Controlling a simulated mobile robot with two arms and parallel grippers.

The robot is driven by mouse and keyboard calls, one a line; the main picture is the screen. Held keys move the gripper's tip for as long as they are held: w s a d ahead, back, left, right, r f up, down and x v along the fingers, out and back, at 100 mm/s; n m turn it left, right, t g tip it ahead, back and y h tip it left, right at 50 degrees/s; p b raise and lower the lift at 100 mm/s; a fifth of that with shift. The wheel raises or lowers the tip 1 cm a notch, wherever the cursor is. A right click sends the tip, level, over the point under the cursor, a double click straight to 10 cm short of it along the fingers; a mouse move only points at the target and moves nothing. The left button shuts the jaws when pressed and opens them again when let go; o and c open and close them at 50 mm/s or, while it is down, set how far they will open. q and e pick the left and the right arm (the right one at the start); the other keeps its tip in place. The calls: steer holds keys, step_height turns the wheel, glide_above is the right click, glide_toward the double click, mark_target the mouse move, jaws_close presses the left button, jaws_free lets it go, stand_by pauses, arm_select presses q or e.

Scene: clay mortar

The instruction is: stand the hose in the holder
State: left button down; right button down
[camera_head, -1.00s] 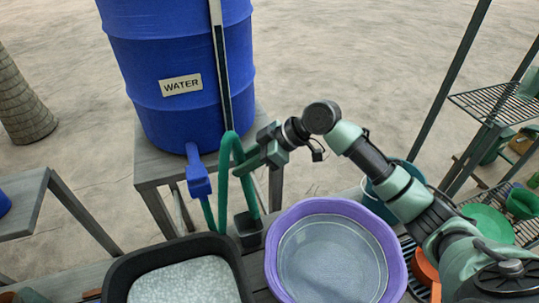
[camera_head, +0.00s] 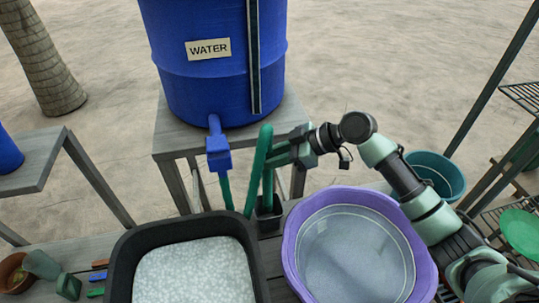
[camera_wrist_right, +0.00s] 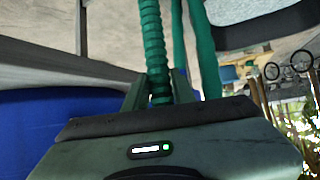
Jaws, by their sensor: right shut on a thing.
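The green hose (camera_head: 258,168) hangs from the blue tap (camera_head: 218,153) on the water barrel and bends up into a narrow loop. My right gripper (camera_head: 272,157) is shut on the loop's right-hand strand, just below its top. That strand is nearly upright and runs down to the mouth of the small dark holder (camera_head: 269,217); how deep its end sits is hidden. In the right wrist view the ribbed hose (camera_wrist_right: 152,45) passes between my right gripper's fingers (camera_wrist_right: 158,85). My left gripper is in neither view.
The blue water barrel (camera_head: 212,65) stands on a grey wooden stand behind the holder. A black tray (camera_head: 122,265) of pale material and a purple basin (camera_head: 297,250) flank the holder closely. A teal bucket (camera_head: 445,175) stands at right.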

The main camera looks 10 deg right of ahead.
mark_target(270, 178)
step_height(270, 178, down, 8)
steer(key=b, duration=0.5)
steer(key=shift+r, duration=0.25)
steer(key=c, duration=1.1)
jaws_free()
steer(key=shift+o, duration=0.3)
steer(key=o, duration=0.8)
steer(key=shift+c, duration=0.2)
